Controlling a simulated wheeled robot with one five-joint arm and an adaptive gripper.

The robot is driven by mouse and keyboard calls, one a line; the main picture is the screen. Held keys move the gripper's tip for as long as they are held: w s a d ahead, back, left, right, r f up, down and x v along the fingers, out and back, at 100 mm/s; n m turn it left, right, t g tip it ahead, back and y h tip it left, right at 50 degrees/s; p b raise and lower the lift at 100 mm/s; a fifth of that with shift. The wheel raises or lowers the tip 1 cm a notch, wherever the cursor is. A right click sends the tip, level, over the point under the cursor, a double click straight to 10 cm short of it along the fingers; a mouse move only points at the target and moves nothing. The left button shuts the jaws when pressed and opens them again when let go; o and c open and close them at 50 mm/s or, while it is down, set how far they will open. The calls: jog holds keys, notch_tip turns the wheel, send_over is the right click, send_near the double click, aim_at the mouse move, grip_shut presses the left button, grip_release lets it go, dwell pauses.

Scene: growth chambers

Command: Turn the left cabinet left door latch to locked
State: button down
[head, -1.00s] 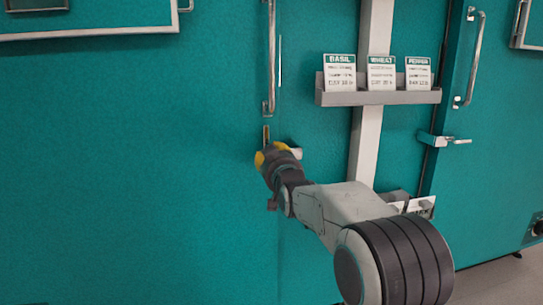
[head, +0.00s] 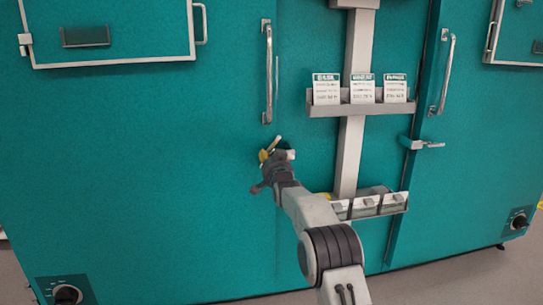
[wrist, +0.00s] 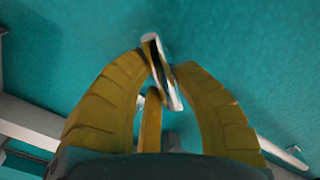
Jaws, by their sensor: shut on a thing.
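The left cabinet's teal left door (head: 150,140) fills the left of the head view, with a vertical metal pull handle (head: 268,75) near its edge. The small latch (head: 276,143) is just below that handle, partly hidden by my gripper (head: 270,156). In the wrist view a metal bar of the latch (wrist: 162,72) stands tilted between the two yellow fingertips of my gripper (wrist: 160,75). The fingers are shut on it. A yellow strip, which I cannot identify, shows below the bar.
A label shelf (head: 350,109) with several cards is on the grey post (head: 352,150), right of my arm. A lower tray (head: 375,207) is close beside my arm. Another latch (head: 420,143) and pull handle (head: 443,75) are further right.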

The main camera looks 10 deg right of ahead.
jog(key=m, duration=0.5)
jog(key=shift+f+m+b, duration=0.3)
jog(key=shift+f, duration=0.05)
jog(key=shift+a+f+m, duration=0.1)
jog(key=shift+m, duration=1)
jog(key=shift+a+f+m, duration=0.1)
jog(key=shift+m, duration=1)
jog(key=c, duration=0.9)
grip_release()
jog(key=shift+s+d+r, duration=0.1)
jog(key=s, duration=1.1)
jog(key=shift+s, duration=0.35)
